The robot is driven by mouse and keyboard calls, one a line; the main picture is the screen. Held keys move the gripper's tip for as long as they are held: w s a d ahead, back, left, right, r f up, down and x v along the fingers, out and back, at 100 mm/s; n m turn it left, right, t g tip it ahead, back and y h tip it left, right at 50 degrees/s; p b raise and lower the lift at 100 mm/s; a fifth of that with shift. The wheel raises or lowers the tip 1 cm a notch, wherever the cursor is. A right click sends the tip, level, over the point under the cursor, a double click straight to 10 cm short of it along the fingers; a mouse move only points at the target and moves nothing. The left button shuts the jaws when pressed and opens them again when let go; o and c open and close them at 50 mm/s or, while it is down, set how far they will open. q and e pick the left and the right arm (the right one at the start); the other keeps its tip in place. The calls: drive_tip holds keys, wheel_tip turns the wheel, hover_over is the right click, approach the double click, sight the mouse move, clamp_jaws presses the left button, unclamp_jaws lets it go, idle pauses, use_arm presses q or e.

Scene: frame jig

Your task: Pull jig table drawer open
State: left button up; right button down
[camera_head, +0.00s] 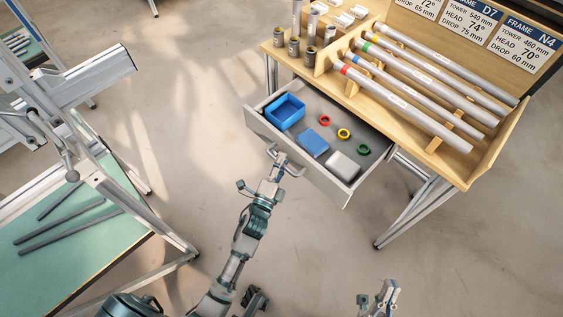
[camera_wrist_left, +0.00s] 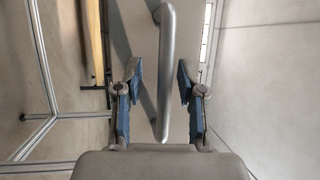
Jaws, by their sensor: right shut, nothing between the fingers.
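The jig table drawer (camera_head: 325,189) stands pulled out from under the wooden jig table (camera_head: 440,165) in the head view, its inside showing. My left gripper (camera_head: 280,163) is at the drawer's front, at the handle. In the left wrist view the handle (camera_wrist_left: 166,70) is a silver bar running between the two blue-padded fingers of my left gripper (camera_wrist_left: 160,95). The fingers are spread, with gaps visible beside the bar. My right gripper (camera_head: 385,292) is shut and empty, low in the head view, away from the drawer.
The drawer holds a blue bin (camera_head: 285,111), a blue block (camera_head: 313,143), a white block (camera_head: 342,166) and red, yellow and green rings. Tubes (camera_head: 410,105) lie on the table top. A green-topped bench (camera_head: 75,255) stands at left. Floor between is clear.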

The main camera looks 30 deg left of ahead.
use_arm(q)
drive_tip(key=shift+s, duration=0.1)
drive_tip(key=s+f, duration=0.2)
drive_tip(key=s, duration=0.9)
drive_tip(key=shift+s+d, duration=0.3)
